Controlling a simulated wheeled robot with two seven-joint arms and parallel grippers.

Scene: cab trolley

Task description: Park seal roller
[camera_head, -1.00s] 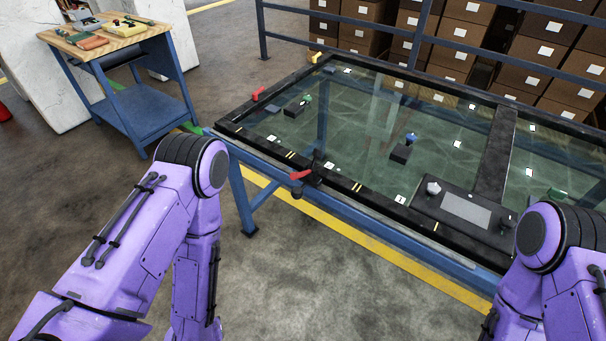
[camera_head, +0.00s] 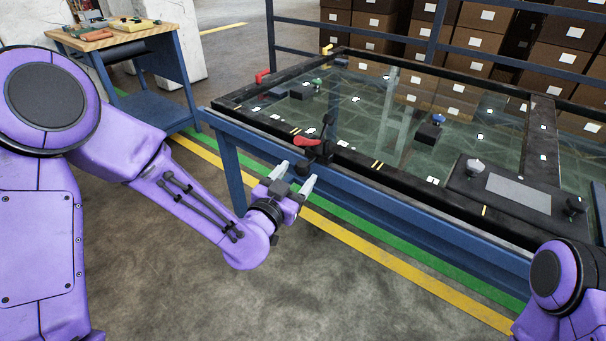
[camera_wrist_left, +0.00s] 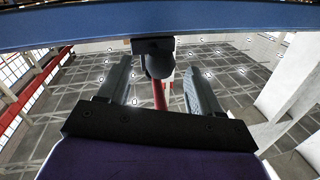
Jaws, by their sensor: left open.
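A red-handled black tool (camera_head: 307,141), which may be the seal roller, sits at the near edge of the glass-topped frame (camera_head: 360,165). A black upright part stands beside its red handle. My left gripper (camera_head: 295,176) is open, just below and in front of it, beside the blue side rail. In the left wrist view, a dark rounded part (camera_wrist_left: 159,62) with a red bar below it shows between the open fingers (camera_wrist_left: 157,76). I cannot tell whether they touch it. Only part of my right arm shows at the lower right; its gripper is out of view.
A black tray with a grey pad (camera_head: 519,194) and knobs lies on the frame's right. Dark blocks (camera_head: 428,133) and small white tags lie on the glass. A wooden-topped blue cart (camera_head: 118,38) stands at back left. The floor in front is clear.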

